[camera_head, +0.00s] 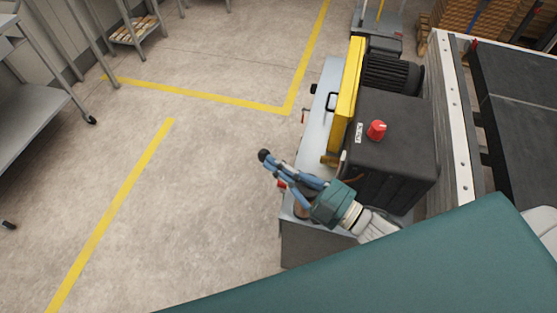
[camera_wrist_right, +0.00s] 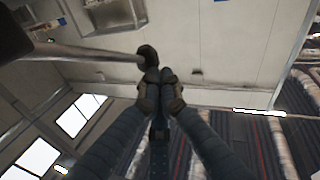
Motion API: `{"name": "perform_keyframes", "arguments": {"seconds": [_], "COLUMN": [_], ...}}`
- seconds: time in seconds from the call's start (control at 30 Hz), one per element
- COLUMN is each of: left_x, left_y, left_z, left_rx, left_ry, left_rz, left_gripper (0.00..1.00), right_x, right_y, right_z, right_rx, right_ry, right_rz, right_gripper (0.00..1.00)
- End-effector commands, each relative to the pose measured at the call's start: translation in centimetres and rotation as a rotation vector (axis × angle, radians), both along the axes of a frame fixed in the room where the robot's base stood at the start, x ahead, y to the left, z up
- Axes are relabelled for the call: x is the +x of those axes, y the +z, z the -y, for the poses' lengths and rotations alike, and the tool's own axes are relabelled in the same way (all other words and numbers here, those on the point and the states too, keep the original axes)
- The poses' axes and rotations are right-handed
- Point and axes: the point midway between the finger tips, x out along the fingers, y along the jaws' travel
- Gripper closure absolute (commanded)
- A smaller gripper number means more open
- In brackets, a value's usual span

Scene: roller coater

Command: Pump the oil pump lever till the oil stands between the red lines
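The oil pump lever shows in the right wrist view as a metal rod (camera_wrist_right: 95,52) coming in from the left, ending in a black knob (camera_wrist_right: 147,55). In the head view the black knob (camera_head: 263,155) sits just past the fingertips of my right gripper (camera_head: 278,170). In the wrist view the right gripper's fingertips (camera_wrist_right: 161,90) are together, close beside the knob. I see nothing held between them; whether they touch the knob I cannot tell. The pump body is mostly hidden by my gripper. The oil level and its red lines are not visible. My left gripper is not in view.
The machine has a black housing (camera_head: 395,140) with a red knob (camera_head: 377,131), a yellow guard (camera_head: 347,95) and a dark motor (camera_head: 392,75). A conveyor (camera_head: 515,110) stands at the right. Open floor (camera_head: 200,190) with yellow lines lies left; a metal table (camera_head: 40,120) stands further left.

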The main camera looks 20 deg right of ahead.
Motion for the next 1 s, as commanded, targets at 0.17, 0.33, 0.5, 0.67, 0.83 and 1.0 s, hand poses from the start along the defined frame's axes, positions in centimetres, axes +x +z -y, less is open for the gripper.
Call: {"name": "perform_keyframes", "arguments": {"seconds": [0.17, 0.33, 0.5, 0.67, 0.83, 1.0], "left_x": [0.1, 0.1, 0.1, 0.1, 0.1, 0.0], "left_y": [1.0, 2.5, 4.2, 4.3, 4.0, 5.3], "left_z": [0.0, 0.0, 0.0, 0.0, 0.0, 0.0], "left_rx": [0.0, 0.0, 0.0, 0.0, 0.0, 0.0], "left_ry": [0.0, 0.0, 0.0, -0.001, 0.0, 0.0], "left_rz": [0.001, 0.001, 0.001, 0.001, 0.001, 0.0], "left_gripper": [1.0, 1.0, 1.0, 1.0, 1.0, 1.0], "right_x": [0.2, 0.4, 0.9, 1.4, 1.8, 2.0], "right_y": [0.0, -0.2, -1.2, -3.4, -5.3, -6.3], "right_z": [-0.2, -0.6, -1.2, -2.0, -2.5, -2.8], "right_rx": [-0.026, -0.073, -0.164, -0.159, -0.159, -0.19], "right_ry": [0.0, 0.002, 0.003, -0.001, -0.001, 0.002], "right_rz": [-0.016, -0.047, -0.105, -0.109, -0.107, -0.123], "right_gripper": [1.0, 1.0, 1.0, 1.0, 1.0, 1.0]}}
